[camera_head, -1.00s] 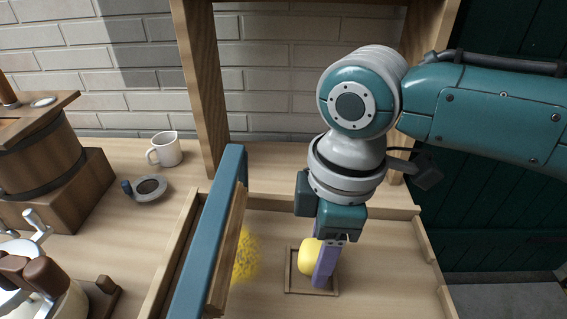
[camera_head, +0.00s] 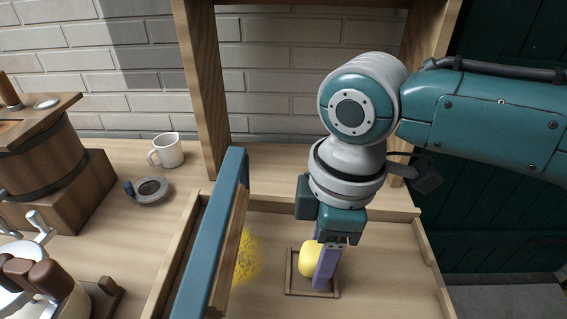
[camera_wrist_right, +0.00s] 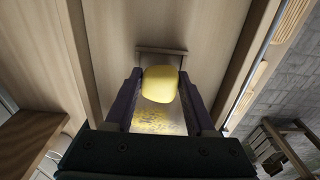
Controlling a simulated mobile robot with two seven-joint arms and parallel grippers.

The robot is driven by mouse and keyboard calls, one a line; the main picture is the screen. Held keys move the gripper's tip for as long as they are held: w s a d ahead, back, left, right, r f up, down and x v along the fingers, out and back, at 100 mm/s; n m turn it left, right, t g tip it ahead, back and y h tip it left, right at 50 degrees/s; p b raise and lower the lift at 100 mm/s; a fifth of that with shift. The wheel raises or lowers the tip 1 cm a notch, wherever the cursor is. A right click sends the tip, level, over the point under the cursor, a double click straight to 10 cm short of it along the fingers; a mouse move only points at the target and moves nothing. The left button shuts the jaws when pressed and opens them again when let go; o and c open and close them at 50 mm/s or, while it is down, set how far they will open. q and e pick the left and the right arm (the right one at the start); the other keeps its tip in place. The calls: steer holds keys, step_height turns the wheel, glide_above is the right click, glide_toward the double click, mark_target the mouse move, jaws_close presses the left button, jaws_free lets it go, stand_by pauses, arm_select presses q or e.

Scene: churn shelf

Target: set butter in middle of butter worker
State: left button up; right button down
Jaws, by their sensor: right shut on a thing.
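The butter is a rounded yellow block (camera_head: 308,259) inside the walled wooden tray of the butter worker (camera_head: 400,270). My right gripper (camera_head: 325,268) points down and is shut on the butter. In the right wrist view the butter (camera_wrist_right: 160,85) sits between the two purple fingers. The butter appears over a small square wooden frame (camera_head: 290,291) on the tray floor. I cannot tell whether the butter touches the floor. The near finger hides part of the butter. My left gripper is not in view.
A blue bar (camera_head: 213,235) crosses the tray's left part. A crumbly yellow patch (camera_head: 247,257) lies on the floor between bar and butter. A white mug (camera_head: 168,152), a grey dish (camera_head: 150,190) and a wooden churn (camera_head: 40,155) stand to the left. Wooden posts rise behind.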

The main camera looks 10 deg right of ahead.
steer(key=shift+f+b, duration=0.5)
steer(key=shift+f, duration=0.2)
steer(key=shift+r+p, duration=0.1)
steer(key=shift+p, duration=0.25)
stand_by(0.5)
steer(key=shift+c, duration=0.8)
jaws_free()
steer(key=shift+c, duration=0.3)
steer(key=c, duration=0.3)
